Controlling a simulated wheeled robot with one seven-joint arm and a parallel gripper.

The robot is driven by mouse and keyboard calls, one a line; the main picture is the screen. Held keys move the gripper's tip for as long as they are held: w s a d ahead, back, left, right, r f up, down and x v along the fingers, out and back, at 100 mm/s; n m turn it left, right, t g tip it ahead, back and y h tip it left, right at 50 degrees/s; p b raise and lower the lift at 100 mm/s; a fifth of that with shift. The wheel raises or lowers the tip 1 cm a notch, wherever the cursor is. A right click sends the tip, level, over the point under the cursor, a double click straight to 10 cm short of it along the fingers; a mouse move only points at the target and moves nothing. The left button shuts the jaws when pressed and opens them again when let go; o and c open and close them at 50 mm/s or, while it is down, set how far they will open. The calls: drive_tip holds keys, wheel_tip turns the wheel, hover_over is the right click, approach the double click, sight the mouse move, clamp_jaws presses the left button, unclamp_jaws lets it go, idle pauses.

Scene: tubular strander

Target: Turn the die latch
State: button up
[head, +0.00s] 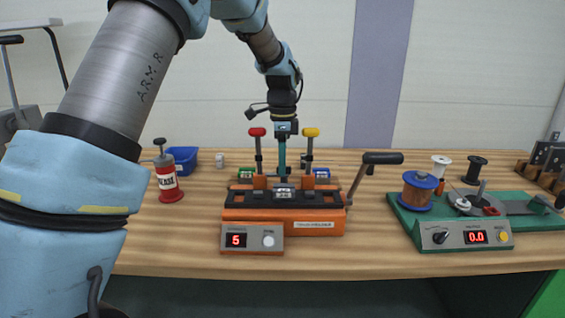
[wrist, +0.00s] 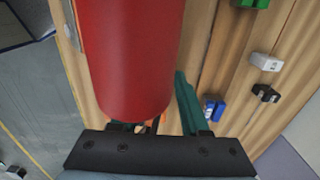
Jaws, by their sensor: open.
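The orange bench device (head: 300,222) stands on the wooden table with a red-knobbed lever (head: 257,133), a yellow-knobbed lever (head: 310,133) and a black-handled crank (head: 383,158) at its right. No label tells me which part is the die latch. My gripper (head: 282,165) points down between the two knobbed levers, above the back of the device. In the wrist view a large red cylinder (wrist: 125,55) fills the near middle and hides part of my gripper. One teal finger (wrist: 188,100) shows right of it, apart from it. My gripper is open; I see nothing held.
A red canister (head: 166,178) and a blue bin (head: 183,160) stand at the left. A green winding unit (head: 465,225) with spools stands at the right. Small blocks lie behind the device. The table's front left is clear.

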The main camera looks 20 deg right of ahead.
wheel_tip(320, 180, up, 11)
drive_tip(key=b, duration=0.2)
idle(0.3)
drive_tip(key=shift+f, duration=0.15)
